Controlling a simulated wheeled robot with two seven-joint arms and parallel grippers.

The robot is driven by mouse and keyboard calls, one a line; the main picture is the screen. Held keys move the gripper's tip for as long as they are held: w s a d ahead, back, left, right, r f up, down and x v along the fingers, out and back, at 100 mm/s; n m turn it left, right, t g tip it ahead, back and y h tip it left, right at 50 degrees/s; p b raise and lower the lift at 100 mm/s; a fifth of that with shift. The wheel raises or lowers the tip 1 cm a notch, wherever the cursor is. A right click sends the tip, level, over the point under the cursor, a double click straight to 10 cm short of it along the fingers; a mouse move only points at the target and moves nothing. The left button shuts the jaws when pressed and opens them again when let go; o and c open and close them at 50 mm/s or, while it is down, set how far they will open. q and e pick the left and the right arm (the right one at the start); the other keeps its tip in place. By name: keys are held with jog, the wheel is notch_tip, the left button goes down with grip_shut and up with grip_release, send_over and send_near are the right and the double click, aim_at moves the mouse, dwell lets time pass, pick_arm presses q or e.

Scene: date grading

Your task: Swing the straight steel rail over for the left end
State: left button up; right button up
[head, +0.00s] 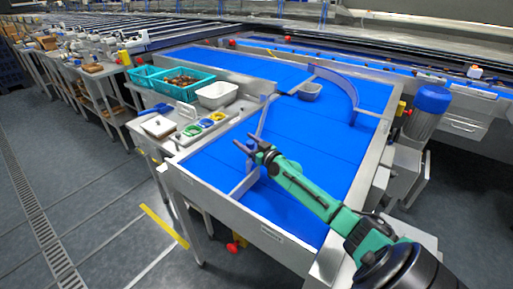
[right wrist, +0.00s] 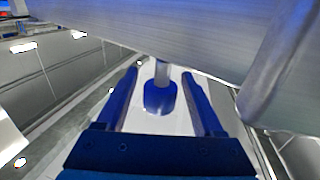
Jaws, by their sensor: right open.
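The straight steel rail (head: 264,117) stands on the blue belt in the head view and runs from the back toward the near left side. Its broad metal face (right wrist: 190,38) fills the top of the right wrist view. A blue knob (right wrist: 158,98) on a short grey stem shows below the rail. My right gripper (head: 245,143) is beside the rail, over the belt. In the right wrist view its open fingers (right wrist: 160,76) lie on either side of the knob, with gaps showing. The knob is not clear in the head view. My left gripper is not in view.
A curved steel rail (head: 340,82) and a grey bin (head: 310,91) are farther back on the blue belt (head: 310,160). A side table at left holds teal crates (head: 181,91), a white tub (head: 217,95) and coloured dishes. The belt's right part is clear.

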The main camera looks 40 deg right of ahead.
jog(key=s, duration=1.3)
jog(key=shift+s+d, duration=0.4)
jog(key=shift+r, duration=0.1)
jog(key=shift+c, duration=0.3)
